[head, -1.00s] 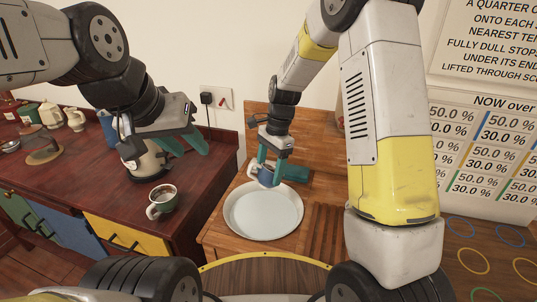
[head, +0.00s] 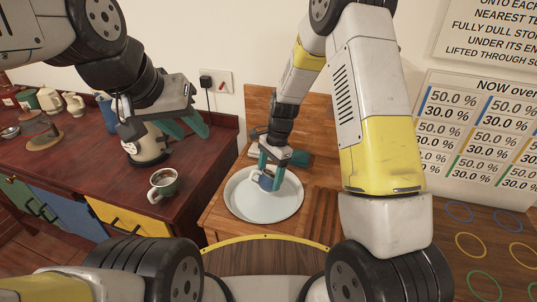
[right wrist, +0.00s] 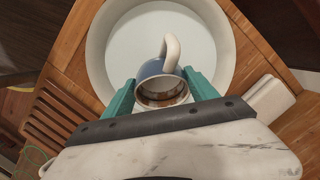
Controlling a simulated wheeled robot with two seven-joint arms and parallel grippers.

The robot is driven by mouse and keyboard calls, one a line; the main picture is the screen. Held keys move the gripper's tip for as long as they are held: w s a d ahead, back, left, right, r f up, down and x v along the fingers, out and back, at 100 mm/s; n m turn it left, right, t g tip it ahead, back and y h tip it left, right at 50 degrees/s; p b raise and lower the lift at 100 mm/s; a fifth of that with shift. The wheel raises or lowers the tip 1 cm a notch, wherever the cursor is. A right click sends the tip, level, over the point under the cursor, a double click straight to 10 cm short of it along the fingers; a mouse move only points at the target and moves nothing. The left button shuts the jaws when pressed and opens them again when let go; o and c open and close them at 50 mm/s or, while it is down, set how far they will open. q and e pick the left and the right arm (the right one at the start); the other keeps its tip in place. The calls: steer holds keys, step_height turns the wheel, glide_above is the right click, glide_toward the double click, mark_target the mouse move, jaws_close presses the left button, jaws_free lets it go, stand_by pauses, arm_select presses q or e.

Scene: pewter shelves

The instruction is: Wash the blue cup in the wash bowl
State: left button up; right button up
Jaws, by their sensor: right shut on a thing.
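The blue cup (head: 265,182) is held in my right gripper (head: 270,179) over the inside of the wash bowl (head: 238,207). In the right wrist view the cup (right wrist: 150,70) sits between the two teal fingers (right wrist: 160,98), its light handle pointing up in the picture and brown residue inside its mouth. The wide white bowl (right wrist: 97,45) lies behind it there. I cannot tell whether the cup touches the bowl's contents. My left gripper (head: 185,127) is open and empty above the dark red counter, left of the bowl.
A green and white mug (head: 163,184) with dark contents stands on the red counter (head: 110,170) below my left gripper. A cream pot-like object (head: 147,145) stands behind it. Several pots and cups stand farther left. A slatted wooden area (head: 320,215) lies right of the bowl.

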steer(key=shift+w+d+x, duration=0.15)
steer(key=shift+d+x, duration=0.05)
steer(key=shift+x, duration=1)
steer(key=shift+w+d+x, duration=0.15)
steer(key=shift+d+x, duration=0.05)
steer(key=shift+x, duration=1)
steer(key=shift+w+d+x, duration=0.15)
steer(key=shift+d+x, duration=0.05)
steer(key=shift+x, duration=0.95)
steer(key=shift+a+f, duration=0.1)
steer(key=shift+f, duration=0.1)
